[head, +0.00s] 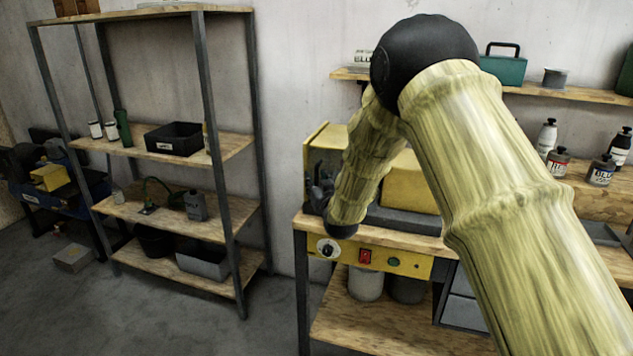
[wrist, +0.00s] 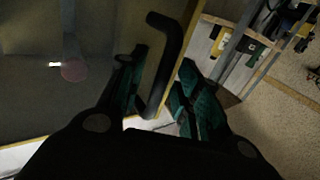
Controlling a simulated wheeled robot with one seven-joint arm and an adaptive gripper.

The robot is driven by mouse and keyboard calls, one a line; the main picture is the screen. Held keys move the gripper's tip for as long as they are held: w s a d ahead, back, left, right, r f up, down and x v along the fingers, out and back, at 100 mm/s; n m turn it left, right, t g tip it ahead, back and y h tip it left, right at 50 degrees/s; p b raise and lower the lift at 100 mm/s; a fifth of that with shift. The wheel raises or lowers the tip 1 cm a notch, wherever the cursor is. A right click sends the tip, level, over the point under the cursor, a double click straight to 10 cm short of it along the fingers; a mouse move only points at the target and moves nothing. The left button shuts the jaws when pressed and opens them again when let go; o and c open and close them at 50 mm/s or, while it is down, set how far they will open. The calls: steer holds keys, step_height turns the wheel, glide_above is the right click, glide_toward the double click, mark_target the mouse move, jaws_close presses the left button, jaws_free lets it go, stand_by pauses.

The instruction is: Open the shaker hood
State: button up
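The shaker (head: 405,187) is a yellow machine on a wooden workbench, with its front partly behind my arm. In the wrist view its hood (wrist: 55,85) is a dark, see-through panel with a yellow edge. A black bar handle (wrist: 172,40) stands out near that edge. My gripper (wrist: 163,60) is open, with one green-padded finger on each side of the handle and visible gaps between. Whether either finger touches it I cannot tell. In the head view my gripper (head: 321,188) is at the shaker's left front, mostly hidden by my arm.
The bench front has a yellow panel (head: 410,264) with a knob, a red switch and a green button. A metal shelf rack (head: 228,150) stands left. Bottles (head: 547,138) and a wall shelf (head: 535,91) are at right. Floor between rack and bench is clear.

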jaws_close()
steer(key=shift+d, duration=0.1)
